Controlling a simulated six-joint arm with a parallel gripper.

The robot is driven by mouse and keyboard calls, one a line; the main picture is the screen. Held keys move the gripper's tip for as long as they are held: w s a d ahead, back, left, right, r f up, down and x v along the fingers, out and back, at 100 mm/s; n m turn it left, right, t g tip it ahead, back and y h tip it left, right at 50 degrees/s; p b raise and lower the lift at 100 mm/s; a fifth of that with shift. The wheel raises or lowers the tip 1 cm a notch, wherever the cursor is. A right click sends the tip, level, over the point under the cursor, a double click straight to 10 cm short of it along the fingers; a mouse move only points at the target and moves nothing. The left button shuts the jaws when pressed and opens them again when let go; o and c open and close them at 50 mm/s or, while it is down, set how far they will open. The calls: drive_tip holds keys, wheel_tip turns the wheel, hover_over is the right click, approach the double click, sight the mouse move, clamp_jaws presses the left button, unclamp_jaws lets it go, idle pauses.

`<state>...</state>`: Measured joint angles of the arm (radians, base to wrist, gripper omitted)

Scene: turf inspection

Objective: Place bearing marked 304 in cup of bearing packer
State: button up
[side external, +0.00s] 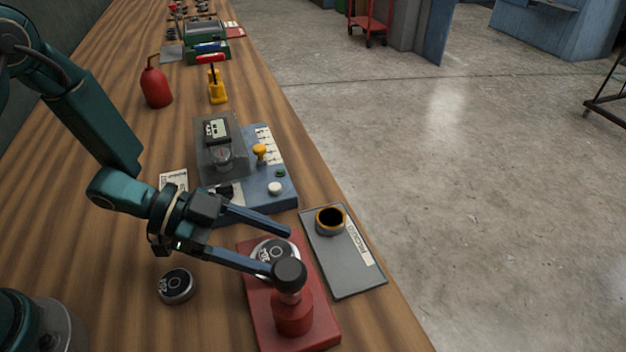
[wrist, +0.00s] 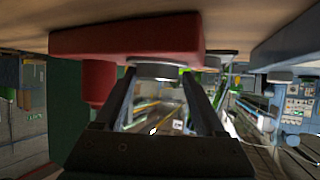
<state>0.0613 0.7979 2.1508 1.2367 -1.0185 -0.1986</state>
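The red bearing packer (side external: 262,308) stands at the front of the bench, with a black-knobbed post (side external: 290,275) on its base. A round silver bearing (side external: 268,246) lies flat at the packer's cup; its marking looks like 304 but is small and rotated. The bearing also shows in the wrist view (wrist: 155,71) below the red base. My gripper (side external: 281,250) is open, with its fingers apart on either side of this bearing; I cannot tell whether they touch it. The cup itself is mostly hidden. A second bearing (side external: 175,286), marking unclear, lies on the wood to the left.
A grey labelled plate (side external: 348,273) with a dark, orange-rimmed ring (side external: 330,221) lies right of the packer. A blue gauge fixture (side external: 268,190) stands behind. A red oil can (side external: 155,84) and yellow tool (side external: 217,88) stand farther back. The bench edge runs along the right.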

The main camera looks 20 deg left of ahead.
drive_tip(key=shift+s+f, duration=0.45)
drive_tip(key=shift+s, duration=0.05)
drive_tip(key=shift+r, duration=0.5)
drive_tip(key=w+r+v, duration=0.1)
drive_tip(key=v, duration=1.1)
drive_tip(key=w+a+t+y, duration=0.1)
drive_tip(key=w, duration=0.1)
drive_tip(key=w+a+n+t+y, duration=0.1)
drive_tip(key=w+y, duration=0.1)
drive_tip(key=w+a+r+t+y, duration=0.1)
drive_tip(key=shift+w+n+t, duration=0.3)
drive_tip(key=shift+w+t, duration=0.1)
drive_tip(key=w+a+r+n+t+y, duration=0.3)
drive_tip(key=a+r+n+y, duration=0.3)
drive_tip(key=a+y, duration=0.2)
drive_tip(key=s+a+r+n+g+y, duration=0.1)
drive_tip(key=s+a+n+g+y, duration=0.15)
drive_tip(key=s+n, duration=0.2)
drive_tip(key=s+d+f+n+g+h, duration=0.1)
drive_tip(key=s+d+g+h, duration=0.1)
drive_tip(key=s+d, duration=0.5)
drive_tip(key=s+g, duration=0.1)
drive_tip(key=s, duration=0.3)
drive_tip(key=shift+s+d+f+n+h, duration=0.2)
drive_tip(key=shift+s+n+h, duration=0.15)
